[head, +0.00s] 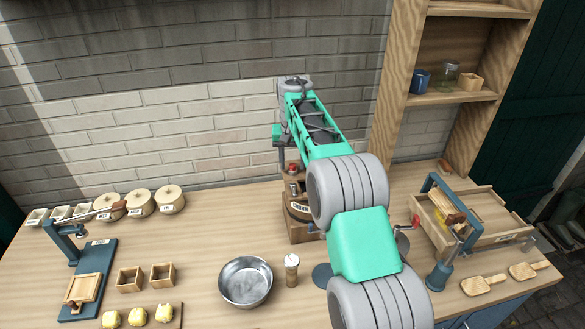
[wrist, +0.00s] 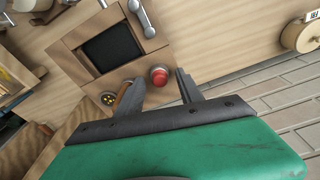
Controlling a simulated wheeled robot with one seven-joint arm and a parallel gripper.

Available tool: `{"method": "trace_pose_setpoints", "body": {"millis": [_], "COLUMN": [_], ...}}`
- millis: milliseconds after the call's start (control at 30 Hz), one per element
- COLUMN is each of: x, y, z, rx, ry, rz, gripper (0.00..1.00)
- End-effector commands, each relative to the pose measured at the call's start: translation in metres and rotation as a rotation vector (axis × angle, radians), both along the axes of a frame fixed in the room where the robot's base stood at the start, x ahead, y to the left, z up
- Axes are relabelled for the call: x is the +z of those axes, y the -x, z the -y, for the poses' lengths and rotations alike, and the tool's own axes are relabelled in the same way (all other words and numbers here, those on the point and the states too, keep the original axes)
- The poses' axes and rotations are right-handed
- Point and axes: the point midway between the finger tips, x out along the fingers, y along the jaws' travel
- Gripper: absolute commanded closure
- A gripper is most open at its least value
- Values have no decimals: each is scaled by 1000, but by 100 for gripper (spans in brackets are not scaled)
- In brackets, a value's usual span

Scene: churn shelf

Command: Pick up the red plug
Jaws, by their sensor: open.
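The red plug (wrist: 159,75) is a round red knob on a pale ring in the wooden box. In the head view it is a small red spot (head: 293,168) on top of the wooden box (head: 299,232). My gripper (wrist: 156,82) is open, and the plug shows between its two fingertips in the wrist view, closer to the right finger. The fingers do not appear to touch it; the exact depth gap is hard to tell. In the head view my gripper (head: 283,158) is just above and left of the plug, partly hidden behind my arm.
The box top also has a dark square opening (wrist: 112,48) and a round fitting with yellow dots (wrist: 108,99) by the left finger. A metal bowl (head: 245,282) and a small jar (head: 291,270) stand in front. A brick wall (head: 190,100) rises behind the table.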

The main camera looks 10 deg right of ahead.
Motion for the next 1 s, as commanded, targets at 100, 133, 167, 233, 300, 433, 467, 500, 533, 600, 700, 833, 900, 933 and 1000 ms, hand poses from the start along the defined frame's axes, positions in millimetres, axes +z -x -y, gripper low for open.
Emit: {"method": "trace_pose_setpoints", "body": {"millis": [100,133,167,233,300,433,467,500,533,600,700,833,900,933,1000], "x": [0,0,0,0,0,1,1,1,1,1,1,1,1,1,1], "y": [0,0,0,0,0,0,0,0,0,0,0,0,0,0,0], "z": [0,0,0,0,0,0,0,0,0,0,0,0,0,0,0], "rx": [0,0,0,0,0,0,0,0,0,0,0,0,0,0,0], "ry": [0,0,0,0,0,0,0,0,0,0,0,0,0,0,0], "rz": [1,1,1,1,1,1,1,1,1,1,1,1,1,1,1], "gripper": [56,56,59,64,70,81,83,87,89,95,100,100,100,100,100]}}
